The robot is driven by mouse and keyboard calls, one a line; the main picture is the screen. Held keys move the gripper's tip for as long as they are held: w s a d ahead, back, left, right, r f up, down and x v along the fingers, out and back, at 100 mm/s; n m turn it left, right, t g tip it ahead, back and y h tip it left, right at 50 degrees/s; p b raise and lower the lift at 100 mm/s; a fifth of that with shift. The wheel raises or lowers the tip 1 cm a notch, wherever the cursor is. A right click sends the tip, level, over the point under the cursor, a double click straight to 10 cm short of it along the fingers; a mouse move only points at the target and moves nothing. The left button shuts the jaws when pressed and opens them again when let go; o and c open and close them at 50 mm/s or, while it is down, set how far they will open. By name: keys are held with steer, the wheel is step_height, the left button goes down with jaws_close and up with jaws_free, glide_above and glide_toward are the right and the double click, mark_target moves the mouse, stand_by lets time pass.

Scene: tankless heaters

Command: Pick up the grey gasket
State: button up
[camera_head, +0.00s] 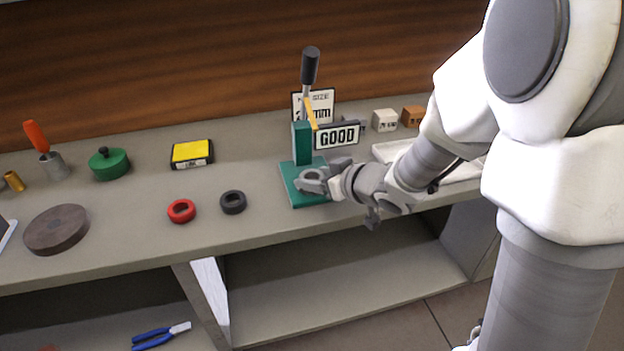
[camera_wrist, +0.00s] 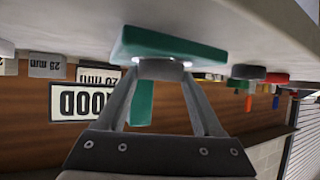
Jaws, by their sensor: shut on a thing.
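The grey gasket (camera_wrist: 162,71) is between my fingertips in the wrist view, right at the green base plate (camera_wrist: 178,47) of a press. In the head view, my gripper (camera_head: 317,181) reaches in from the right over the front of that green base (camera_head: 306,198). The gasket (camera_head: 311,174) shows there as a grey round shape, partly hidden by the fingers. My gripper is shut on it. I cannot tell whether the gasket still touches the base.
The green press (camera_head: 302,143) has a raised black-handled lever and a "GOOD" sign (camera_head: 337,136) beside it. A black ring (camera_head: 233,202) and a red ring (camera_head: 181,211) lie to the left. A white tray (camera_head: 462,171) sits to the right, partly behind my arm.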

steer(key=shift+c, duration=1.1)
steer(key=shift+r, duration=0.15)
